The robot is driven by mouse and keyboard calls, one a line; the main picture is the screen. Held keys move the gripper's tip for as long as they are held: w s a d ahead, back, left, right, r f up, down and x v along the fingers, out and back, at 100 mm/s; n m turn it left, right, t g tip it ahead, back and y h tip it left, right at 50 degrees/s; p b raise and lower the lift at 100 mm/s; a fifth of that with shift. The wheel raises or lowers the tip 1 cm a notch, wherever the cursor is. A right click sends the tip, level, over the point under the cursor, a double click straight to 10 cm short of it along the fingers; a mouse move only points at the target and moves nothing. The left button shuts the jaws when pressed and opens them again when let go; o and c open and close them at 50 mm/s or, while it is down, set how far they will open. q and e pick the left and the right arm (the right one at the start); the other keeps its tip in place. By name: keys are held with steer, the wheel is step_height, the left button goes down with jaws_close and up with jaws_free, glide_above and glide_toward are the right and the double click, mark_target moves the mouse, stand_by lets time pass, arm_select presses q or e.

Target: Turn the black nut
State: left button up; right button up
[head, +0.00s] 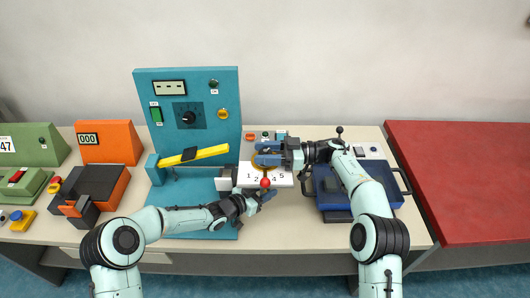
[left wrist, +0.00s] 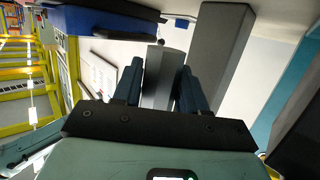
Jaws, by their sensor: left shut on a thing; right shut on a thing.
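A teal panel (head: 226,132) stands on the table with a yellow bar (head: 212,153) across its lower part. A small black piece (head: 188,154) sits on that bar; I cannot tell whether it is the black nut. A white numbered block (head: 284,177) with a red ball (head: 265,183) is to the right. My left gripper (head: 264,196) is beside the red ball. In the left wrist view its fingers (left wrist: 160,88) are shut on a grey piece (left wrist: 165,70). My right gripper (head: 266,155) is shut beside a yellow rounded part (head: 258,163) above the block; what it grips is hidden.
A black round knob (head: 189,117) is on the panel. An orange box (head: 108,142) and green boxes (head: 37,144) stand at the left. A blue tray-like case (head: 335,205) lies under my right arm. A red table (head: 470,185) is at the right.

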steer(key=shift+r+g, duration=0.15)
steer(key=shift+g, duration=0.15)
steer(key=o, duration=1)
steer(key=shift+c, duration=0.2)
steer(key=d, duration=1.2)
steer(key=shift+w, duration=0.15)
